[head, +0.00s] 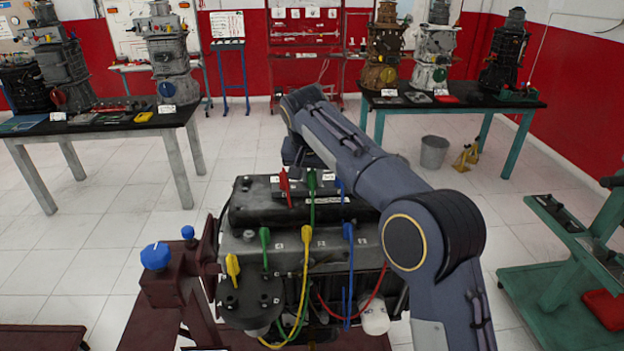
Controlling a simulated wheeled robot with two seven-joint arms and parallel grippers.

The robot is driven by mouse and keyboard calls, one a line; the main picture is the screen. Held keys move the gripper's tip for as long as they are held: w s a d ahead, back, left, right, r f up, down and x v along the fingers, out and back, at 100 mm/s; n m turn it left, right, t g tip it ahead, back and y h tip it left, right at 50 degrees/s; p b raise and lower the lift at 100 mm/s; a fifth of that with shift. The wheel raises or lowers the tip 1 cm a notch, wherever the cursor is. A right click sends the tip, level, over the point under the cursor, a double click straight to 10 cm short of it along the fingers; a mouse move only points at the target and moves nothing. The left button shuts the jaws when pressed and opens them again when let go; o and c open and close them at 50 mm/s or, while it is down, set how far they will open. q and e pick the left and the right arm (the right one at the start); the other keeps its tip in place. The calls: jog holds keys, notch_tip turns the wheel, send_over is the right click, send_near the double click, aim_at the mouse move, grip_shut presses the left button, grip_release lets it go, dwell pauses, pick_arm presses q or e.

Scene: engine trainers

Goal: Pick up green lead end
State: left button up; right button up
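A green lead end (311,181) stands upright on the black top cover of the engine (265,215), and its green lead runs down the front. Another green lead end (265,238) stands lower, on the engine's front ledge at left. My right arm reaches in from the lower right, over the engine. Its gripper (292,158) is small and dark behind the top cover area, close to the red and green lead ends. Its fingers are not clear, and I see nothing held in it. My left gripper is out of view.
Other lead ends are red (284,187), yellow (306,238), yellow at far left (232,268) and blue (348,233). Blue knobs (156,256) sit on the stand at left. Tables with engines stand behind, a bucket (434,152) and green trolley (560,290) at right.

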aim_at(312, 171)
grip_shut()
jog(key=shift+r, duration=0.45)
notch_tip(312, 171, up, 3)
jog(key=shift+f, duration=0.15)
jog(key=s+r+b, duration=0.1)
jog(key=s+r, duration=0.3)
jog(key=s, duration=0.3)
jog(key=s+a+r+b, duration=0.1)
jog(key=s+r+b, duration=0.1)
jog(key=s+r, duration=0.3)
jog(key=shift+s+r, duration=0.2)
jog(key=shift+s, duration=0.8)
